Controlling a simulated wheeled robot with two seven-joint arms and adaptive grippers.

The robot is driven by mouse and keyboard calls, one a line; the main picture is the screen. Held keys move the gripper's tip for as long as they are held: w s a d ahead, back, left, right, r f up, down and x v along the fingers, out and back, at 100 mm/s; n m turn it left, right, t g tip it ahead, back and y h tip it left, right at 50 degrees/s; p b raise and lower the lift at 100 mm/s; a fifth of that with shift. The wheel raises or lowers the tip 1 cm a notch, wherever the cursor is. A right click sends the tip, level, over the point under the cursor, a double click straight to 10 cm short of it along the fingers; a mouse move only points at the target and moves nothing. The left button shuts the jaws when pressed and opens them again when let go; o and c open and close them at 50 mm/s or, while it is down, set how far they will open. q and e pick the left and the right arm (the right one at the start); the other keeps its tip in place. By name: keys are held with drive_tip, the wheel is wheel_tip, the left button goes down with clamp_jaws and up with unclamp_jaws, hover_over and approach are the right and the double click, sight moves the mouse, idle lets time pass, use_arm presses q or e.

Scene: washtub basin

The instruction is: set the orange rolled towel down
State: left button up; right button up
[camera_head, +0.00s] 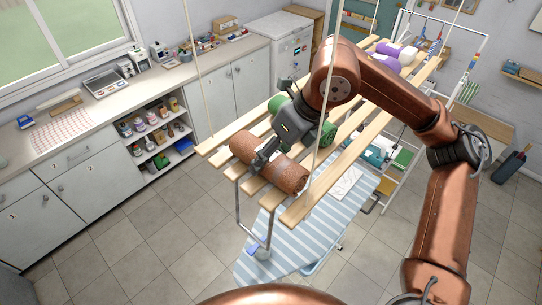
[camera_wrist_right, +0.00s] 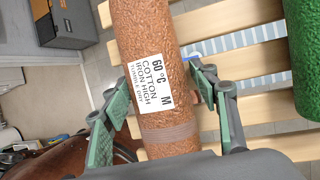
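The orange rolled towel (camera_head: 283,175) is a textured roll at the near end of the hanging slatted rack (camera_head: 297,212). In the right wrist view the towel (camera_wrist_right: 150,40) shows a white label with "60 °C", "COTTON" and "IRON HIGH". My right gripper (camera_head: 262,156) comes over it from above. In the wrist view the fingers of my right gripper (camera_wrist_right: 162,92) lie on both sides of the towel, close against it. Slats lie just below the towel; whether it rests on them I cannot tell. My left gripper is out of view.
A green roll (camera_head: 327,133) lies on the rack just behind my right gripper, also in the wrist view (camera_wrist_right: 303,60). Purple and white rolls (camera_head: 400,54) lie at the far end. Ropes hang at the rack's corners. A striped ironing board (camera_head: 300,240) stands below.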

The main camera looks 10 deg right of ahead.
sight(276, 153)
drive_tip(key=shift+o, duration=0.7)
drive_tip(key=shift+w, duration=0.1)
drive_tip(key=o, duration=0.3)
drive_tip(key=shift+s+d+r, duration=0.1)
drive_tip(key=shift+s+r, duration=0.05)
drive_tip(key=shift+s, duration=0.4)
drive_tip(key=shift+w, duration=0.35)
drive_tip(key=b+v, duration=0.1)
drive_tip(key=v, duration=0.4)
drive_tip(key=shift+s+d+r+b, duration=0.1)
drive_tip(key=shift+s+r+b, duration=0.15)
drive_tip(key=shift+r+b, duration=0.1)
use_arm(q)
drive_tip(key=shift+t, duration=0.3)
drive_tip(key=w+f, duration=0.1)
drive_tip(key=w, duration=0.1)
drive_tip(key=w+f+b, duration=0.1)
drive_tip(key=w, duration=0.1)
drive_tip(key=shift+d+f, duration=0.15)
use_arm(e)
drive_tip(key=v, duration=0.6)
drive_tip(key=shift+r, duration=0.1)
drive_tip(key=shift+w, duration=0.1)
